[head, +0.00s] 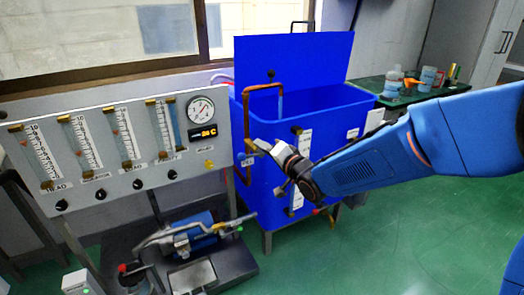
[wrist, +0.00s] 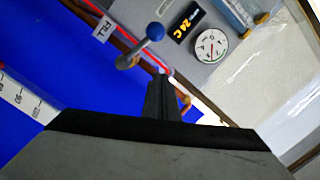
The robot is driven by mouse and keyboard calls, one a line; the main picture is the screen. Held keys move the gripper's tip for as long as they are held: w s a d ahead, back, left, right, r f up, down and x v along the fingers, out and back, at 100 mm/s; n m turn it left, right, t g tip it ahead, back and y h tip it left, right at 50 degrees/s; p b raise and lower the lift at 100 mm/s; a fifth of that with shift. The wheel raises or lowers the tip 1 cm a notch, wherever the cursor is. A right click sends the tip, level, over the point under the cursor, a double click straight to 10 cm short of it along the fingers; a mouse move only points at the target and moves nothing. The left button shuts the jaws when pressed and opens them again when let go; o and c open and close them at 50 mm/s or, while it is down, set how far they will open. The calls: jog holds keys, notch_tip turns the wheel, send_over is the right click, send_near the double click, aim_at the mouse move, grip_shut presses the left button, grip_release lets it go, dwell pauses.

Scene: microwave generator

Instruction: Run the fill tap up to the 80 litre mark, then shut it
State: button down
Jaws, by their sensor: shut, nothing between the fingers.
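The blue tank (head: 350,110) stands mid-view with a copper fill pipe (head: 247,125) bent over its rim. A pale strip (head: 281,104) hangs below the spout, apparently water. The fill tap's lever with a blue ball end (wrist: 155,32) shows in the wrist view beside the FILL label (wrist: 104,28). My gripper (wrist: 163,80) is shut and empty, its tips just below the ball in that picture; whether they touch cannot be told. In the head view my gripper (head: 262,147) is at the tank's left front. The white litre scale (wrist: 20,98) is partly in view; the water level is not readable.
A panel with flow tubes (head: 110,145), a dial gauge (head: 201,109) and a 24 C display (head: 203,132) stands left of the tank. A pump unit (head: 195,235) sits low in front. A green bench (head: 400,92) with bottles is behind right. Floor at right is clear.

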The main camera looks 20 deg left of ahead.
aim_at(250, 156)
jog(key=f+v, duration=0.1)
jog(key=v, duration=0.8)
jog(key=s+a+f+m+t+h, duration=0.1)
jog(key=s+a+f+m+h, duration=0.15)
jog(key=m, duration=0.85)
jog(key=s+a+f+m+h, duration=0.15)
jog(key=f+m+h, duration=0.25)
jog(key=m, duration=0.7)
jog(key=a+x, duration=0.1)
jog(key=x, duration=0.9)
jog(key=shift+y, duration=0.25)
jog(key=shift+s+a+r, duration=0.15)
jog(key=shift+a+r, duration=0.05)
jog(key=shift+r, duration=0.45)
jog(key=shift+s+a+r, duration=0.15)
jog(key=shift+a+r, duration=0.1)
jog(key=shift+r, duration=0.4)
jog(key=shift+s+a+r, duration=0.1)
jog(key=shift+a+r, duration=0.1)
jog(key=shift+r, duration=0.5)
